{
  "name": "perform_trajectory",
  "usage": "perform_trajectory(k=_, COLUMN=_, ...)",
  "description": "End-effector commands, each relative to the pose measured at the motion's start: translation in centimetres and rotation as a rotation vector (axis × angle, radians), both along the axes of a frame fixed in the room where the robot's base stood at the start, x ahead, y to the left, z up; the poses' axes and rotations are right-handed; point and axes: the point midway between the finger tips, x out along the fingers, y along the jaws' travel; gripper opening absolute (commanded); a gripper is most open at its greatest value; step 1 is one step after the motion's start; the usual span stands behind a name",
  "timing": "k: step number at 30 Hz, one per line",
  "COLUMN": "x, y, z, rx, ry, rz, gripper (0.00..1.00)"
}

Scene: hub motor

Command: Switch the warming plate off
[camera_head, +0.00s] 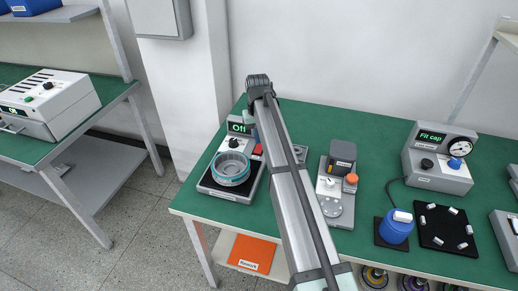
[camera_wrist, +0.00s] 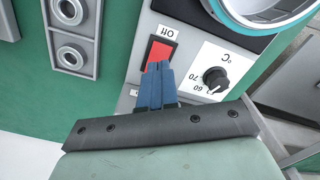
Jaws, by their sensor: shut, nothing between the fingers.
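The warming plate (camera_head: 206,186) stands at the left of the green bench, with a metal ring with a teal rim (camera_head: 231,169) on it. Its display (camera_head: 240,128) reads "Off" in green. Its red rocker switch (camera_head: 257,150) also shows in the wrist view (camera_wrist: 158,52), in a dark frame beside a printed label. My gripper (camera_wrist: 158,68) is shut and empty, its blue fingertips over the near end of the switch. I cannot tell whether they touch it; they hide part of it. In the head view my arm covers most of the gripper.
A temperature dial (camera_wrist: 215,78) sits close beside the switch. A grey block with round sockets (camera_wrist: 70,40) lies left of the plate in the wrist view. Right of my arm stand a grey device with an orange knob (camera_head: 340,185) and a "Fit cap" gauge box (camera_head: 437,160).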

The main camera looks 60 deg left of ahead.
Motion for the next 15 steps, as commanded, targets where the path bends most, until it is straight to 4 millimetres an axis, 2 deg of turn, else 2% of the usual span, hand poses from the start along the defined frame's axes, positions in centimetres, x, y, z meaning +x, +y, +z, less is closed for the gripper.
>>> perform_trajectory(k=15, x=0.0, y=0.0, z=3.3, rx=0.000, ry=0.000, rz=0.000, gripper=0.00)
